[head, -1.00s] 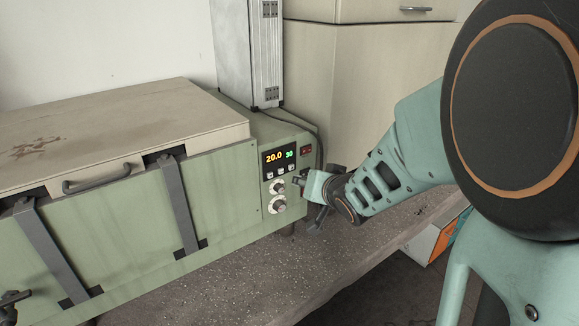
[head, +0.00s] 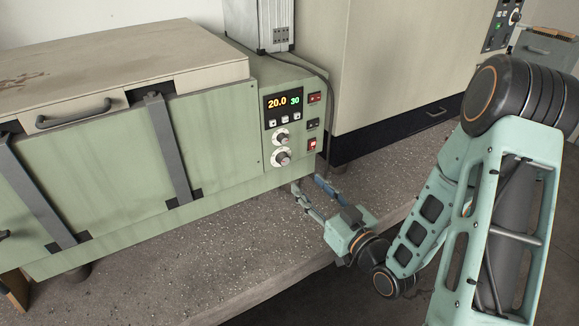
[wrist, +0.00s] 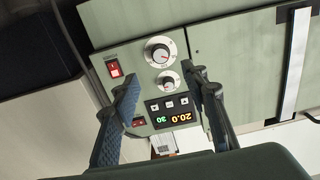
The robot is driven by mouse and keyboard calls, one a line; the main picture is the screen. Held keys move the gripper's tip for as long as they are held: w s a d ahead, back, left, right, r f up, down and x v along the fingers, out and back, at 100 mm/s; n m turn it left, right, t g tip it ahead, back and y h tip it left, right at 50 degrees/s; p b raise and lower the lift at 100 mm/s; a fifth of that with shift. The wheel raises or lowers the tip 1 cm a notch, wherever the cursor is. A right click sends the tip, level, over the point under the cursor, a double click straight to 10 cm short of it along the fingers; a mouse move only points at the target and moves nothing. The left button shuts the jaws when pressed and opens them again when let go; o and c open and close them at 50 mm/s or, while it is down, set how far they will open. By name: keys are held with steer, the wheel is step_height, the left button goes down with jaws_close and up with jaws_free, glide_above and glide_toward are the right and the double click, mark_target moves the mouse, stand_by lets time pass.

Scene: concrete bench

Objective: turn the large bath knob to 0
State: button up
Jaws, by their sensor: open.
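The bath's green control panel shows in the head view. The large bath knob (head: 282,158) is the lower of two dials, and a smaller knob (head: 281,137) sits above it. In the inverted wrist view the large knob (wrist: 160,51) is above the smaller one (wrist: 167,81); its grey cap is on a white dial, and the setting is too small to read. My gripper (head: 307,187) is open and empty, in front of the panel and below and right of the knobs. In the wrist view its fingers (wrist: 164,76) frame the panel, apart from the large knob.
The display (head: 283,102) reads 20.0 and 30. Red switches (head: 314,98) line the panel's right side. A cable hangs behind the panel's right edge. The speckled bench top (head: 200,245) is clear in front of the bath. A cream cabinet (head: 400,70) stands behind on the right.

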mark_target(285, 163)
steer(key=b+x, duration=0.3)
steer(key=x, duration=0.7)
steer(key=shift+w+a+b, duration=0.25)
steer(key=shift+a+b, duration=0.05)
steer(key=shift+c, duration=0.2)
jaws_close()
steer(key=shift+f+b, duration=0.1)
steer(key=shift+b, duration=0.35)
